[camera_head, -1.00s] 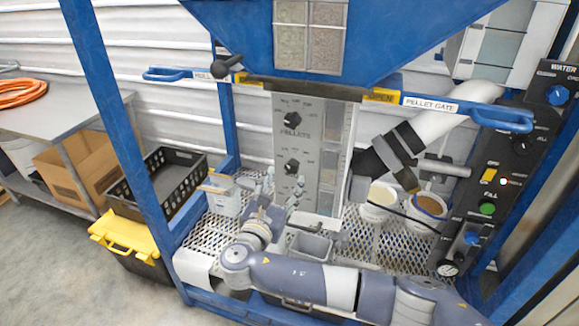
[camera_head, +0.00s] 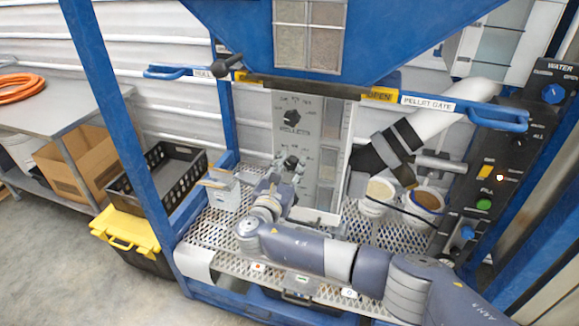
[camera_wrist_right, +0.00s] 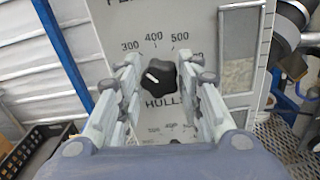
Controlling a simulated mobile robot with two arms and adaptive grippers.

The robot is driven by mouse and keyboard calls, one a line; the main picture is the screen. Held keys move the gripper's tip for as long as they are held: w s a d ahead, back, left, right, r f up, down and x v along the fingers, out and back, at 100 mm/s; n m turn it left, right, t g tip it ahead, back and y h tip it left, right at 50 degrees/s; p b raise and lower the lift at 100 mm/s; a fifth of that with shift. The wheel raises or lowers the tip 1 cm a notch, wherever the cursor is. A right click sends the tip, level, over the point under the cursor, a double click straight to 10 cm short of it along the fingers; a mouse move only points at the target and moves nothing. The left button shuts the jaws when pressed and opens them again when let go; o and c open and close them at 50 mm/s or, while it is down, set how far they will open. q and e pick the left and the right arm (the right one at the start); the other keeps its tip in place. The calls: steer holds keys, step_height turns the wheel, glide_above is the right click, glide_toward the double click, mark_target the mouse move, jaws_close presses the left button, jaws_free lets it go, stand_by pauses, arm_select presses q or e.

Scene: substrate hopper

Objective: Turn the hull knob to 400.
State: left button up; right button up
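The hull knob (camera_wrist_right: 158,78) is black and lobed, on a grey panel (camera_wrist_right: 232,22) above the word HULLS in the right wrist view. Its white mark points up and left, roughly toward 300 or slightly below; 400 is printed above it. My right gripper (camera_wrist_right: 158,60) is open, with one finger on each side of the knob and gaps still showing. In the head view the hull knob (camera_head: 291,162) is partly hidden by the right gripper (camera_head: 288,172), which reaches up to it from below. My left gripper is not in view.
The pellets knob (camera_head: 291,117) sits above on the same panel. The pellet gate handle (camera_head: 500,118) and the dark control panel (camera_head: 515,150) are at right. Two buckets (camera_head: 378,190) (camera_head: 428,200) stand on the mesh shelf. A black crate (camera_head: 160,185) stands at left.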

stand_by(0.3)
steer(key=shift+f+m+b, duration=0.2)
steer(key=shift+m+b, duration=0.7)
steer(key=shift+b, duration=0.05)
steer(key=shift+m+b, duration=1.05)
steer(key=shift+m, duration=0.15)
steer(key=m+b, duration=0.2)
steer(key=shift+d+m, duration=0.1)
steer(key=shift+m, duration=0.2)
steer(key=shift+r+m+b, duration=0.15)
steer(key=shift+m+b, duration=0.45)
steer(key=shift+b, duration=0.1)
steer(key=o, duration=1.1)
steer(key=shift+c, duration=0.2)
steer(key=shift+s, duration=0.1)
